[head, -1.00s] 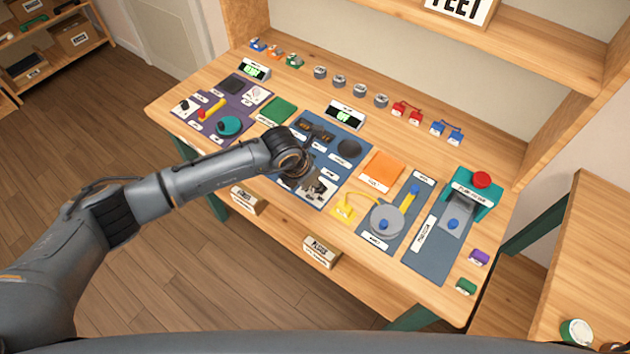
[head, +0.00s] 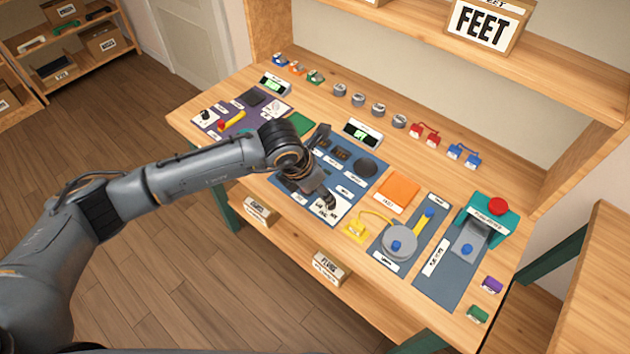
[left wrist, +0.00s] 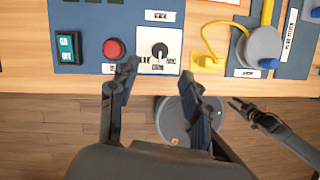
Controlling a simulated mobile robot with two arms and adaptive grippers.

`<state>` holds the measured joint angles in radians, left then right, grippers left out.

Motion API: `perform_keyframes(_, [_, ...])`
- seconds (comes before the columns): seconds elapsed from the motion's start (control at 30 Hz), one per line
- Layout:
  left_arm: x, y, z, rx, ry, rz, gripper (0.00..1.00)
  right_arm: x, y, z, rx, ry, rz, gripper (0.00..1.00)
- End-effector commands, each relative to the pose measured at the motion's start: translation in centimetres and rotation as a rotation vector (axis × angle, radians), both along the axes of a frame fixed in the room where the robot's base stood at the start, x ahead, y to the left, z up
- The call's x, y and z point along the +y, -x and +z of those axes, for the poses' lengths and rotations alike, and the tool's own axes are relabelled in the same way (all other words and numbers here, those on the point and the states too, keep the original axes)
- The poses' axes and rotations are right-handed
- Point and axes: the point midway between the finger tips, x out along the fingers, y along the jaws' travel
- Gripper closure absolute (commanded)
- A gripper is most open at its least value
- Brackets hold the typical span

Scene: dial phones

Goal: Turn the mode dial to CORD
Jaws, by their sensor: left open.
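The mode dial is a black knob (left wrist: 159,50) with a light pointer on a white plate (left wrist: 172,40), seen in the left wrist view near the board's front edge. Small labels surround it, too blurred to read surely. My left gripper (left wrist: 160,75) is open, with its fingertips to either side of the dial's front in the picture, not closed on it. In the head view my left gripper (head: 325,167) hangs over the blue board and partly hides the dial area; the white plate (head: 327,212) shows below it. My right gripper (left wrist: 243,107) appears at the wrist view's right; its jaws are unclear.
A red button (left wrist: 114,48) and a green switch (left wrist: 68,47) sit left of the dial. A yellow part with a cable (head: 355,229) and a grey disc (head: 399,242) lie to the right. An orange pad (head: 398,190) lies behind them. The table's front edge is close.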

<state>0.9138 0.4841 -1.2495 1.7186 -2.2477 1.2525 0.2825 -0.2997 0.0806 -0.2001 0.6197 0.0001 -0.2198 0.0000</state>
Motion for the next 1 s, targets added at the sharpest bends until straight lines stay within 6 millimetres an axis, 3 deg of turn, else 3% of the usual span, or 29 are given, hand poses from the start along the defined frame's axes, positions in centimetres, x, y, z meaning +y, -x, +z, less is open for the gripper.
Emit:
perform_keyframes(0.1, [0.6,0.5,2.0,-0.003,0.0,0.001,0.52,0.0,0.0,0.0,0.0,0.0,0.0,0.8])
perform_keyframes(0.3, [1.1,1.0,3.6,0.0,0.0,0.0,0.52,0.0,0.0,0.0,0.0,-0.001,0.0,0.8])
perform_keyframes(1.0, [1.1,1.0,3.7,0.0,0.0,0.0,0.52,0.1,0.0,0.0,0.0,-0.001,0.0,0.8])
